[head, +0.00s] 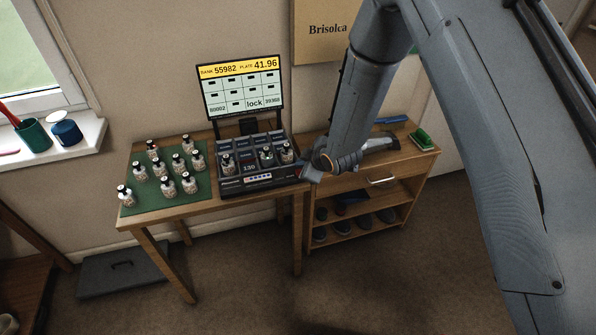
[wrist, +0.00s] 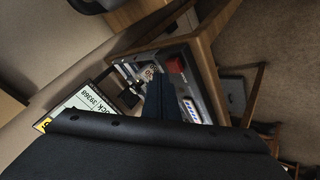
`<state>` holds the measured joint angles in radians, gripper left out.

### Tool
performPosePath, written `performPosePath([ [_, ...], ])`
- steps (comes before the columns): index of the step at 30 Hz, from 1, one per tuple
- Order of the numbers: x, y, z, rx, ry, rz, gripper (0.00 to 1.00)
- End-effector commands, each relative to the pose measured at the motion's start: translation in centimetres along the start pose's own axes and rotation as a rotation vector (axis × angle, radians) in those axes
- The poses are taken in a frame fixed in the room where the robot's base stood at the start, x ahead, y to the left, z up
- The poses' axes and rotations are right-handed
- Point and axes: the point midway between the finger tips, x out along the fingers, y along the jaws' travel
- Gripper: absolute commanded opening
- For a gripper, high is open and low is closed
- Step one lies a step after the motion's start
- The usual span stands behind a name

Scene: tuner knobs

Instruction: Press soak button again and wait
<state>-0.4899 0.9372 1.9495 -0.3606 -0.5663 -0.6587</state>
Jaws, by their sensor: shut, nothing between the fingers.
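The black tuner unit (head: 230,189) stands on the wooden table, with several bottles in its slots and a small display reading 130. A light strip with coloured marks (head: 258,178) runs along its front; I cannot read which part is the soak button. The strip also shows in the wrist view (wrist: 191,110), near a red block (wrist: 176,65). My gripper (head: 309,174) is shut and empty at the right end of the unit. In the wrist view my gripper (wrist: 160,95) appears over the unit's edge; I cannot tell whether it touches.
A screen (head: 240,88) behind the unit shows "BANK 55982", "PLATE 41.96" and "lock". Several bottles stand on a green mat (head: 143,203) to the left. A wooden shelf unit (head: 420,158) with a green brush (head: 420,138) stands to the right.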

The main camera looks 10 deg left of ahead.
Motion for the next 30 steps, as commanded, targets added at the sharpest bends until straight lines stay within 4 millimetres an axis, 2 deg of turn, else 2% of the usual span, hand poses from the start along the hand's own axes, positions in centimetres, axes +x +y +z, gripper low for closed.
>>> performPosePath([
  [30,0.57,-0.55,0.56,0.0,0.0,0.0,0.0],
])
